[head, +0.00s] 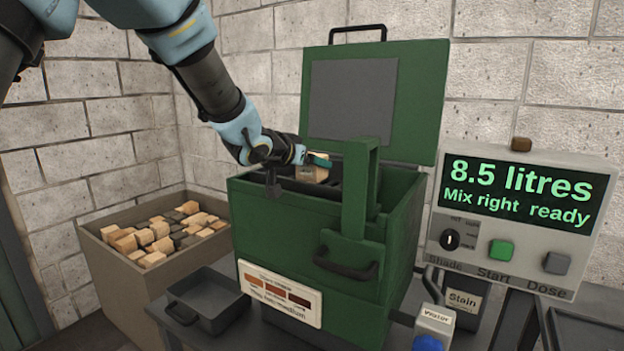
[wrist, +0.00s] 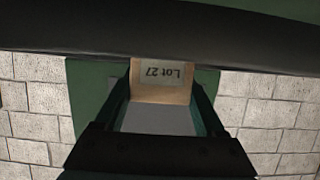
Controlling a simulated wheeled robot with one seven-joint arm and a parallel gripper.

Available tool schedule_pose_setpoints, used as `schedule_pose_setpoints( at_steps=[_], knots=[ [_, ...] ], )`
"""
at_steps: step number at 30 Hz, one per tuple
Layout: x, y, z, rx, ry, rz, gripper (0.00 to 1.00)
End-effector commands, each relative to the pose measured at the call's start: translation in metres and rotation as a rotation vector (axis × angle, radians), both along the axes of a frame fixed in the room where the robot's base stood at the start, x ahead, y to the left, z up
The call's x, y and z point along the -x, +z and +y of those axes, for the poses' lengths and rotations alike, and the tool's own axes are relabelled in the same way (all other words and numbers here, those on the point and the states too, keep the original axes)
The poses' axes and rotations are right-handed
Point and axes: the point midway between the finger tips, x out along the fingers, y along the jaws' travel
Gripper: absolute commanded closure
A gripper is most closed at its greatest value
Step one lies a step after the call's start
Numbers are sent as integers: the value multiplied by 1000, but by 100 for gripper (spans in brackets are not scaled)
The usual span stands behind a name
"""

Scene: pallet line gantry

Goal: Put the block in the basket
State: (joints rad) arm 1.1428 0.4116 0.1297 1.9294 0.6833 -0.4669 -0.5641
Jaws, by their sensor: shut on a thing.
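The wooden block (head: 311,175) is pale with a label, which reads "Lot 27" in the wrist view (wrist: 160,92). My gripper (head: 318,160) is shut on it, with one finger on each side in the wrist view. The block is over the open top of the green tank (head: 290,225). A dark rack-like piece (head: 330,187) shows inside the tank just below the block and may be the basket. Most of it is hidden by the tank's front wall and my gripper. I cannot tell whether the block touches it.
The tank's green lid (head: 425,100) stands open behind. A green upright bracket (head: 358,195) rises right of the block. A bin of wooden blocks (head: 95,232) stands left, and a grey tray (head: 212,300) lies at front left. A control box (head: 590,190) at right reads "8.5 litres, Mix right ready".

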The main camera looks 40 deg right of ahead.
Motion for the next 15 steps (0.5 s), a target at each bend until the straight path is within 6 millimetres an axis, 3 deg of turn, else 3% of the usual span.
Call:
schedule_pose_setpoints(
  at_steps=[8, 15],
  knots=[
    [1, -34, 0, -2, -1, 0, 86],
    [0, -35, 0, 1, 0, -1, 86]
  ],
)
